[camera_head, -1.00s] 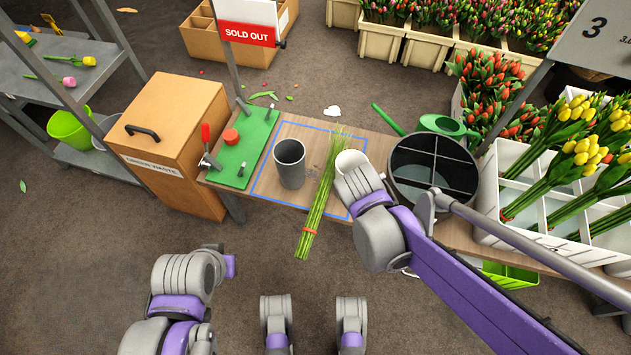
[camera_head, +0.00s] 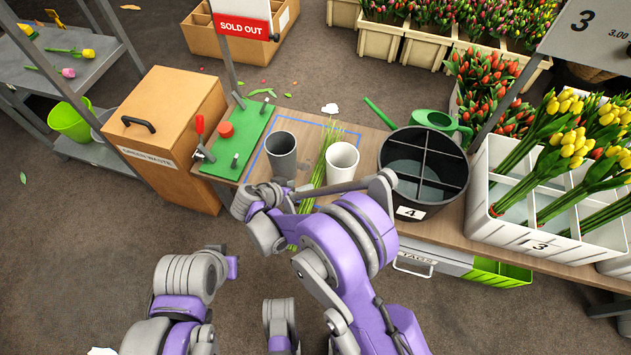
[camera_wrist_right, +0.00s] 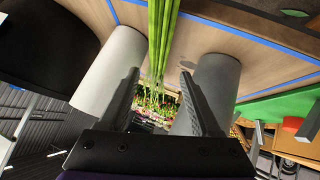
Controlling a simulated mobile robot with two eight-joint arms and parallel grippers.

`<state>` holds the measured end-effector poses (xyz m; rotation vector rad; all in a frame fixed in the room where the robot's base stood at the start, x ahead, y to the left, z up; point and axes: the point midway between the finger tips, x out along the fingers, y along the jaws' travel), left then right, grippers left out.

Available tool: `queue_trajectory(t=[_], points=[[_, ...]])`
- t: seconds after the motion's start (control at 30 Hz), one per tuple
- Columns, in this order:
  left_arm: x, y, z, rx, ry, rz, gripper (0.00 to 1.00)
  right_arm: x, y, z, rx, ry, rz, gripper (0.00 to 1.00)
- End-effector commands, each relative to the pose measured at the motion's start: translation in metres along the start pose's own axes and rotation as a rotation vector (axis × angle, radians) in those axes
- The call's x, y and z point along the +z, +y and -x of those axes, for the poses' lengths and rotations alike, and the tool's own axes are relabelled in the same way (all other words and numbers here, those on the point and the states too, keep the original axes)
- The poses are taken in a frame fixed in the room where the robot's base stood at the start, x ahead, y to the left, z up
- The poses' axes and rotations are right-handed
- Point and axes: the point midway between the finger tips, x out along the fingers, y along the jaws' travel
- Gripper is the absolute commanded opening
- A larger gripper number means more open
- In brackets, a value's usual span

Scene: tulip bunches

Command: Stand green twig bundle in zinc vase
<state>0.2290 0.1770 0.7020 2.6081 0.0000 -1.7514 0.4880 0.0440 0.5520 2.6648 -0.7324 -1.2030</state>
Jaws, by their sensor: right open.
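The zinc vase (camera_head: 281,155) is a grey cylinder standing upright on the wooden table inside a blue outline. The green twig bundle (camera_head: 322,165) lies on the table between it and a white vase (camera_head: 342,162). The zinc vase (camera_wrist_right: 215,85) is on the right there and the white vase (camera_wrist_right: 107,65) on the left. I cannot make out my left gripper.
A green board (camera_head: 240,140) with a red-handled clamp is left of the zinc vase. A black divided bucket (camera_head: 425,170) stands right of the white vase, with a green watering can (camera_head: 440,122) behind it. Tulip crates (camera_head: 520,235) fill the table's right end.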

Motion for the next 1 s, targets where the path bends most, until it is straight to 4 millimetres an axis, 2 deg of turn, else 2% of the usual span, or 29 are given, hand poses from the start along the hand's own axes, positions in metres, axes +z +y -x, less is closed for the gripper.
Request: queue_trajectory(t=[0.03, 0.1, 0.33, 0.6, 0.83, 0.87, 1.0], points=[[0.001, 0.0, -0.004, 0.0, -0.001, 0.0, 0.0, 0.001, 0.0, -0.011, 0.001, -0.001, -0.001, 0.64], [0.002, 0.0, -0.006, 0.0, -0.002, 0.0, 0.0, 0.001, 0.0, -0.021, 0.002, -0.002, -0.001, 0.64], [0.003, 0.0, -0.012, 0.0, -0.004, 0.0, 0.0, 0.001, 0.001, -0.039, 0.001, -0.002, 0.0, 0.64], [0.006, 0.0, -0.024, 0.0, -0.007, 0.0, 0.0, 0.002, 0.003, -0.077, 0.001, -0.002, 0.001, 0.64], [0.006, 0.0, -0.024, 0.0, -0.007, 0.0, 0.0, 0.0, 0.003, -0.079, -0.001, -0.001, 0.002, 0.64], [0.006, 0.0, -0.024, 0.0, -0.007, 0.0, 0.0, 0.0, 0.003, -0.079, -0.001, -0.001, 0.002, 0.62], [0.006, 0.0, -0.024, 0.0, -0.007, 0.0, 0.0, 0.001, 0.003, -0.079, -0.001, -0.001, 0.002, 0.37]])
